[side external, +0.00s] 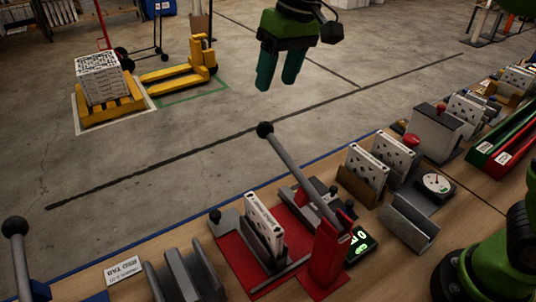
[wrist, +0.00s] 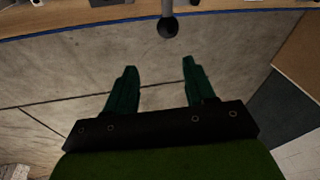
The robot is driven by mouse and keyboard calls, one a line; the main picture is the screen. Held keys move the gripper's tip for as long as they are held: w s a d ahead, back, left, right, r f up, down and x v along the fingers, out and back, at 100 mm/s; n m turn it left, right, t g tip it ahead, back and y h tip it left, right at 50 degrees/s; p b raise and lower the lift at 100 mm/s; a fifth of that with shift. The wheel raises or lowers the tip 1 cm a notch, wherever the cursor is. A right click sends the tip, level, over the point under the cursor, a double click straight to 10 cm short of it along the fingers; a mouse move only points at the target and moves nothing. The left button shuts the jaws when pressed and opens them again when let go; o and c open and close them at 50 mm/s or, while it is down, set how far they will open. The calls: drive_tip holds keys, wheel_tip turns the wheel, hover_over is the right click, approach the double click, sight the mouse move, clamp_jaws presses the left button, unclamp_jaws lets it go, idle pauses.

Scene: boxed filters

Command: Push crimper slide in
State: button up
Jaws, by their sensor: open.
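The crimper has a red base plate (side external: 238,262), a red post (side external: 328,255) and a long grey lever (side external: 298,172) tilted up to a black ball (side external: 264,129). The ball also shows in the wrist view (wrist: 167,27), beyond my fingertips. A white filter (side external: 263,222) stands upright in a grey holder on the red plate. A grey block with a black knob (side external: 214,215) is at the holder's left; I cannot tell for sure which part is the slide. My gripper (side external: 278,82) is open and empty, high above the floor side of the bench, apart from the crimper.
A lit display (side external: 360,241) sits right of the post. White filters (side external: 367,168) stand in holders further right, near a round gauge (side external: 436,184). Another black-ball lever (side external: 15,228) rises at the left. The bench's far edge has a blue strip (side external: 150,240); open floor lies beyond.

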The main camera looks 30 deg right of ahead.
drive_tip(key=w+a+f+n+g, duration=0.1)
drive_tip(key=w+a+f+n, duration=0.1)
drive_tip(key=a+f, duration=0.5)
drive_tip(key=n+g+h, duration=0.1)
drive_tip(key=h, duration=0.1)
approach(211, 215)
wheel_tip(211, 215, down, 8)
drive_tip(key=shift+f, duration=0.1)
drive_tip(key=d, duration=0.7)
drive_tip(key=shift+w+d+f, duration=0.1)
drive_tip(key=shift+d+f, duration=0.2)
drive_tip(key=shift+d, duration=0.1)
drive_tip(key=shift+a+f, duration=0.1)
drive_tip(key=a, duration=0.8)
drive_tip(key=shift+r, duration=0.2)
wheel_tip(211, 215, up, 17)
drive_tip(key=s+d+r+m+t+y, duration=0.1)
drive_tip(key=d+r, duration=0.5)
drive_tip(key=d, duration=0.2)
drive_tip(key=d+r+m+t+y, duration=0.1)
drive_tip(key=d+r+m, duration=0.1)
drive_tip(key=d+r, duration=0.3)
drive_tip(key=shift+s+d+r, duration=0.35)
drive_tip(key=shift+d, duration=1.6)
